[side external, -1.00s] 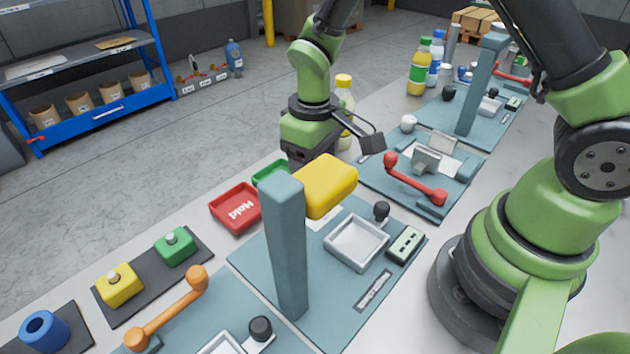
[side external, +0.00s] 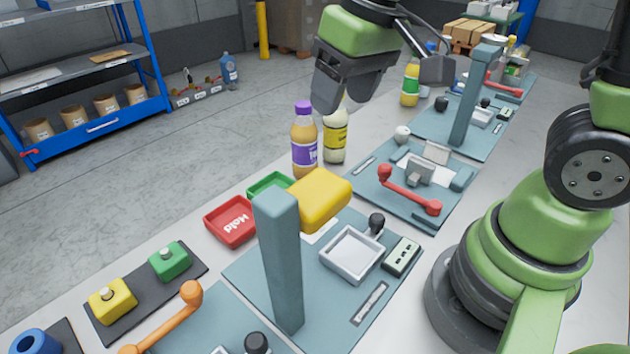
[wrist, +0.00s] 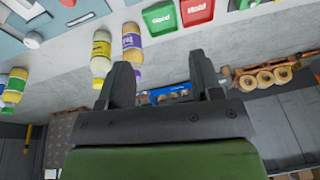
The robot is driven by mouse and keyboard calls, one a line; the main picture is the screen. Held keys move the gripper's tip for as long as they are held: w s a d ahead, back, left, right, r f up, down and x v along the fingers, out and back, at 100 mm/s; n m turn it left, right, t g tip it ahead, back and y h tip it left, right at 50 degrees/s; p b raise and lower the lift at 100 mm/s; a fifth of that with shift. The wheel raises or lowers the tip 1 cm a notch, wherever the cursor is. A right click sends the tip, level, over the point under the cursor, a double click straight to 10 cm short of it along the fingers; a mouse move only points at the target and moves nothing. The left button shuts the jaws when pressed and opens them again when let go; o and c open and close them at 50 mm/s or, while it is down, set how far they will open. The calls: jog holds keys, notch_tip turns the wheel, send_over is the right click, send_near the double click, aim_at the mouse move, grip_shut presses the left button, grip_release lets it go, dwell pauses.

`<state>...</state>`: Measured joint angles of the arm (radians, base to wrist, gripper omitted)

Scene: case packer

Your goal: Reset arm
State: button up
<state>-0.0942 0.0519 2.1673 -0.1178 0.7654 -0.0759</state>
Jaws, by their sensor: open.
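My gripper (side external: 342,92) is raised above the far edge of the bench in the side view, over the bottles. In the wrist view its two fingers (wrist: 165,85) stand apart with nothing between them. A purple-capped bottle with orange contents (side external: 304,145) and a yellow-labelled bottle (side external: 335,137) stand upright on the bench below it. In the wrist view the purple-labelled bottle (wrist: 132,42) and the yellow-labelled bottle (wrist: 101,52) show beyond the left finger.
A teal station with a post (side external: 280,260) and yellow head stands in front, beside a red tray (side external: 230,222) and a green tray (side external: 268,184). A red-handled station (side external: 410,190) is to the right. Open floor lies left of the bench.

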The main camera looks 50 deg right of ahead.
jog(key=s+r+m+t, duration=0.1)
jog(key=s+r+t, duration=0.1)
jog(key=s, duration=0.3)
jog(key=s+r+m+t+y, duration=0.1)
jog(key=s+r+m+t, duration=0.1)
jog(key=s+r, duration=0.2)
jog(key=shift+s+d+r, duration=0.25)
jog(key=shift+s+r, duration=0.15)
jog(key=shift+s, duration=0.75)
